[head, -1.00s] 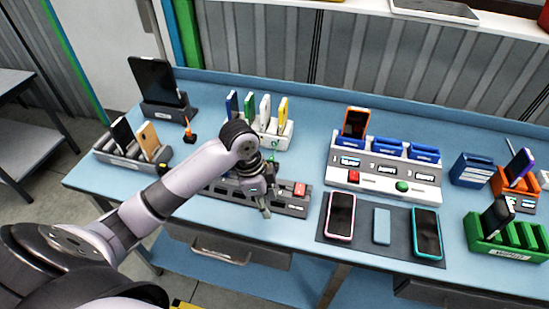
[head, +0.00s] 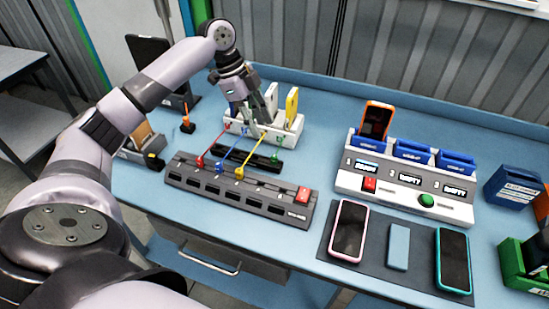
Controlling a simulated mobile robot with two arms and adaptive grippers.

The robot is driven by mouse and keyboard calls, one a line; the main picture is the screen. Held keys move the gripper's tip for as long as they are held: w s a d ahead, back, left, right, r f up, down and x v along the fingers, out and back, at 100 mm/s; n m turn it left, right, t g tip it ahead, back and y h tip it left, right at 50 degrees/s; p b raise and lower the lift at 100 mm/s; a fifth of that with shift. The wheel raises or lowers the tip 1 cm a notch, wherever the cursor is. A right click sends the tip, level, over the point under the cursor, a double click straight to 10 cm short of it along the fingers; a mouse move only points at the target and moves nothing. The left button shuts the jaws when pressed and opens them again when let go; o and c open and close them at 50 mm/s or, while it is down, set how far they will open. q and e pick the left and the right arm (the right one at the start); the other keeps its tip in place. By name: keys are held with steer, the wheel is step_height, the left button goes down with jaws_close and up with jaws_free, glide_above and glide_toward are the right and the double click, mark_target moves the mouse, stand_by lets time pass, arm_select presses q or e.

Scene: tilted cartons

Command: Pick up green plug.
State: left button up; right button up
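A small green plug (head: 277,156) sits at the right end of a low black holder (head: 240,158) on the blue table. Red (head: 199,162), blue (head: 220,169) and yellow (head: 239,173) plugs with thin cables stand at the grey socket strip (head: 240,196) in front. My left gripper (head: 252,130) points down behind and to the left of the green plug, at the front of the white device rack (head: 290,140), apart from the plug. Its finger gap is too small and cluttered to read. My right gripper is not in view.
The white rack holds a yellow device (head: 292,105) close to my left gripper. A white charging station (head: 405,185) with an orange phone (head: 376,120) stands to the right. Phones lie on a dark mat (head: 400,245) in front of it.

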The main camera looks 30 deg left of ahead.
mark_target(274, 156)
arm_select(q)
steer(key=x, duration=0.4)
steer(key=shift+w+d+f+p, duration=0.1)
steer(key=shift+f+p, duration=0.05)
steer(key=shift+p, duration=0.2)
steer(key=shift+f, duration=0.2)
steer(key=shift+d+f, duration=0.15)
steer(key=shift+f, duration=0.05)
steer(key=p+x, duration=0.2)
steer(key=x, duration=0.2)
steer(key=shift+d+f, duration=0.1)
steer(key=shift+f, duration=0.4)
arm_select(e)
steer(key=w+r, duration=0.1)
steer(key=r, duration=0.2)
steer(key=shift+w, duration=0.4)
arm_select(q)
steer(key=shift+c, duration=0.3)
jaws_close()
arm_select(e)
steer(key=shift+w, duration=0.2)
